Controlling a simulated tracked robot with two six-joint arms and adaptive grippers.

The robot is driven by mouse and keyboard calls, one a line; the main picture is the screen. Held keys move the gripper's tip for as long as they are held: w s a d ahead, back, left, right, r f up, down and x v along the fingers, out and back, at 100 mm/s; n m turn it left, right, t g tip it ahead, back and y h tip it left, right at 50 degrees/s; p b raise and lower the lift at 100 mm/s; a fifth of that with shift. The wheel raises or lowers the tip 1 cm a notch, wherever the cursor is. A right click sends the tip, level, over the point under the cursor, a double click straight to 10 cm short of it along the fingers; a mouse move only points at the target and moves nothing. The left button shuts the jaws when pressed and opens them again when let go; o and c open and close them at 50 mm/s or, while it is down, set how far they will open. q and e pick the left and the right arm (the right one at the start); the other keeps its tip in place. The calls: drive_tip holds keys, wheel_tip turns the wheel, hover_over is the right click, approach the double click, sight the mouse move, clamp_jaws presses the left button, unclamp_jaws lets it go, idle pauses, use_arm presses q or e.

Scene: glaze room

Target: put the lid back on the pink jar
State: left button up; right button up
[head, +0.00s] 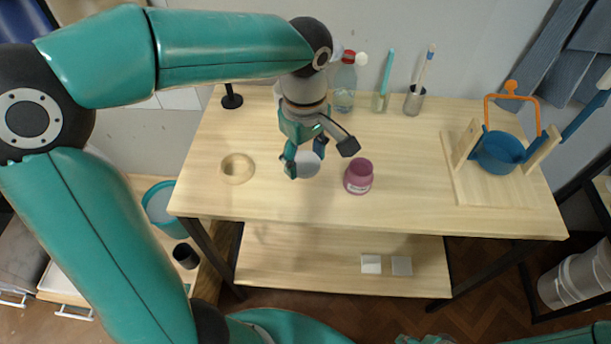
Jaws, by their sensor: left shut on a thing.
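The pink jar (358,177) stands upright on the wooden table, right of my left gripper. Its top looks uncovered. My left gripper (305,163) points down and is shut on a pale grey-white round lid (308,164). The lid is just left of the jar and apart from it in the picture; its exact height over the table is hard to tell. The gripper's fingers cover part of the lid.
A beige bowl (237,168) stands left on the table (420,200). A bottle (345,86), a glass with a brush (380,100) and a metal cup (414,101) line the back. A blue pot (497,150) sits in a wooden stand at right. The table front is clear.

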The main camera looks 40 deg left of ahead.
sight(305, 161)
use_arm(q)
wheel_tip(305, 161, up, 9)
drive_tip(key=shift+p, duration=0.3)
